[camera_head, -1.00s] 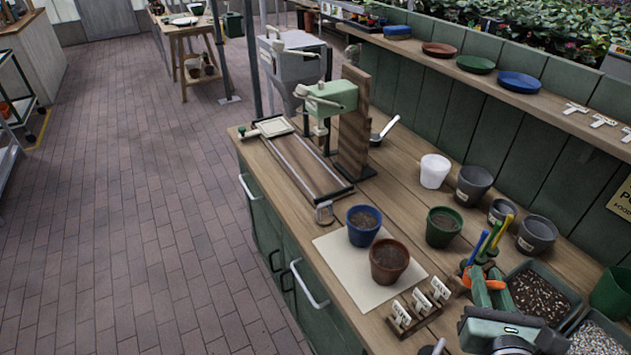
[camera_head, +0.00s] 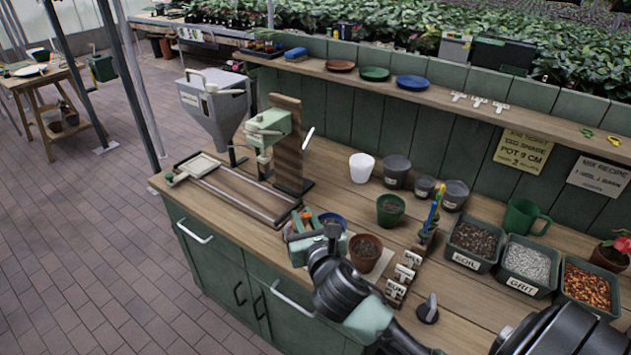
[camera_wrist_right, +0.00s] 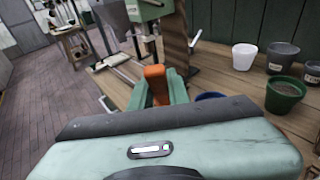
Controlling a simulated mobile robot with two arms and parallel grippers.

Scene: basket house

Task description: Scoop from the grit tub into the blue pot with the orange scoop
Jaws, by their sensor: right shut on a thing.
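My right gripper (camera_head: 316,228) is shut on the orange handle of the scoop (camera_wrist_right: 155,82). It holds the scoop over the front of the bench, at the blue pot. The scoop's bowl is hidden, so I cannot tell if it holds grit. The blue pot (camera_head: 338,221) is partly covered by my gripper in the head view; its rim shows at the right of the fingers in the right wrist view (camera_wrist_right: 209,97). The grit tub (camera_head: 528,264), labelled GRIT and holding pale grey grit, stands at the right of the bench, well away from the scoop. My left gripper is not in view.
A terracotta pot (camera_head: 365,252) stands close to the right of my gripper, and a green pot (camera_head: 390,210) behind it. Label holders (camera_head: 404,274) and an upright pen holder (camera_head: 430,230) stand between there and the soil tub (camera_head: 473,246). A potting press (camera_head: 275,140) stands to the left.

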